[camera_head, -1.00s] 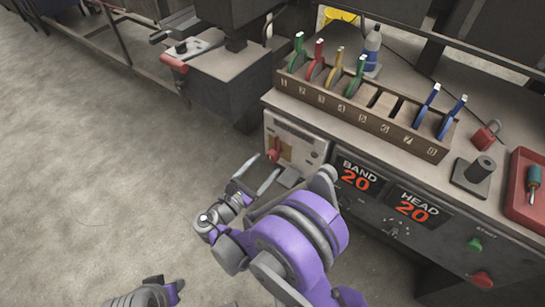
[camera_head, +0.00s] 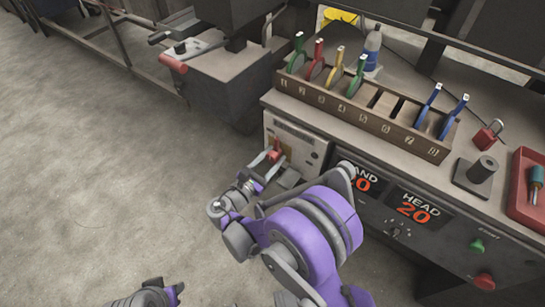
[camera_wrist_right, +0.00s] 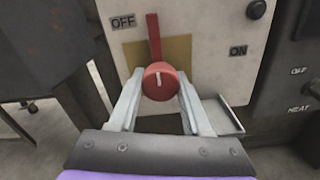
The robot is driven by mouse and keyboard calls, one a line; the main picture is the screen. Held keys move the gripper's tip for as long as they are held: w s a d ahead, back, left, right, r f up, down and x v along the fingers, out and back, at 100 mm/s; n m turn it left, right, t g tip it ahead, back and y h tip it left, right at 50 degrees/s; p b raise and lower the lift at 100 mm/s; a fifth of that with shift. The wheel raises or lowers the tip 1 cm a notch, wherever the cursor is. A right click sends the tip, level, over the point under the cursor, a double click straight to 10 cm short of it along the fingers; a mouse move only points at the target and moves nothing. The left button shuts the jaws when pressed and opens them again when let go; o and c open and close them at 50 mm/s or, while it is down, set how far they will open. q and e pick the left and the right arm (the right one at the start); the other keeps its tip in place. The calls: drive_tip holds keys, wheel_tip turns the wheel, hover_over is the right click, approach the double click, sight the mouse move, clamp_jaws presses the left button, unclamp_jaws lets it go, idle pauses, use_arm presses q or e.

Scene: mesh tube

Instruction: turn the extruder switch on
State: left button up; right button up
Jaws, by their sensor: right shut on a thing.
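The extruder switch is a red rotary knob (camera_wrist_right: 160,82) with a red lever on a pale panel (camera_wrist_right: 215,35). In the right wrist view its lever points up, slightly toward the OFF label (camera_wrist_right: 123,22); the ON label (camera_wrist_right: 238,51) is to the right. My right gripper (camera_wrist_right: 161,88) has its two fingers on either side of the knob, shut on it. In the head view the knob (camera_head: 275,154) is partly hidden by my right gripper (camera_head: 270,158). My left arm's end (camera_head: 147,294) shows at the bottom edge; its fingertips are not clearly visible.
A bench (camera_head: 330,135) holds a numbered rack (camera_head: 365,118) with several coloured tools, a red padlock (camera_head: 487,135) and a red tray (camera_head: 516,190). BAND and HEAD displays are right of the panel. A metal bracket (camera_wrist_right: 222,117) sits below right of the knob. Floor at left is clear.

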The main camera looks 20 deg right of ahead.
clamp_jaws()
drive_tip(key=shift+m, duration=0.3)
drive_tip(key=m, duration=0.3)
drive_tip(key=shift+m, duration=0.3)
drive_tip(key=m, duration=0.3)
drive_tip(key=shift+a+r+m+p, duration=0.1)
drive_tip(key=shift+m+p, duration=0.2)
drive_tip(key=shift+m, duration=0.1)
drive_tip(key=m, duration=0.5)
drive_tip(key=shift+w, duration=0.1)
drive_tip(key=shift+r+m+p, duration=0.15)
drive_tip(key=shift+m+p, duration=0.25)
drive_tip(key=shift+m, duration=2)
